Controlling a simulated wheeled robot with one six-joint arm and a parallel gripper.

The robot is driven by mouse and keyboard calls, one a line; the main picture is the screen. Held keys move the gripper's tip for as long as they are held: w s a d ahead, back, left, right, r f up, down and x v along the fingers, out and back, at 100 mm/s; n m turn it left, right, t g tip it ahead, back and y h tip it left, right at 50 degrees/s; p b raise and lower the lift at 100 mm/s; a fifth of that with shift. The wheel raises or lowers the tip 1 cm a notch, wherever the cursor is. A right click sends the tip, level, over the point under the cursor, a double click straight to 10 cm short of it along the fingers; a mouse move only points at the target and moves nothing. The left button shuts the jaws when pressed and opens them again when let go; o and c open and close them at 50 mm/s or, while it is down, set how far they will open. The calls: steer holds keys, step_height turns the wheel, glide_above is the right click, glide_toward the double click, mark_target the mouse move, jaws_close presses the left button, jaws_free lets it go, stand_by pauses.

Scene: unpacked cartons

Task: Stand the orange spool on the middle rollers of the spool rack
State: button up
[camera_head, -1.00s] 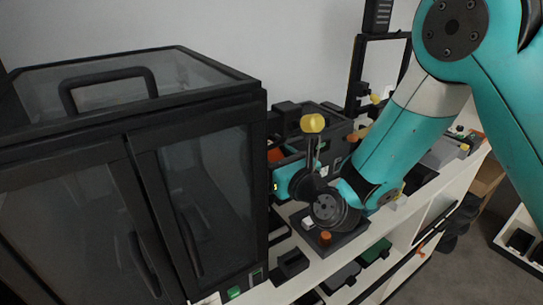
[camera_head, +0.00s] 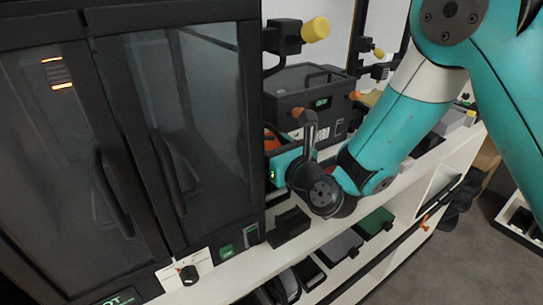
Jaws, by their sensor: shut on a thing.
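My gripper (camera_head: 284,166), a teal block with a small green light, is beyond my dark wrist at the middle of the head view. An orange piece (camera_head: 271,141), which I take to be the orange spool, shows at its far end beside the black cabinet's edge. The gripper is shut on it. The fingertips and most of the spool are hidden by the gripper body and the cabinet edge. I cannot make out the spool rack or its middle rollers for sure.
A large black glass-doored cabinet (camera_head: 190,130) fills the left. A dark box with a green display (camera_head: 310,100) stands behind my gripper. A black bracket with a yellow end (camera_head: 315,29) juts out above. A small black block (camera_head: 289,227) sits on the white shelf top (camera_head: 268,262).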

steer(key=shift+r, duration=0.2)
steer(key=shift+f, duration=0.15)
steer(key=shift+f, duration=0.25)
steer(key=o, duration=1.2)
steer(key=shift+o, duration=0.2)
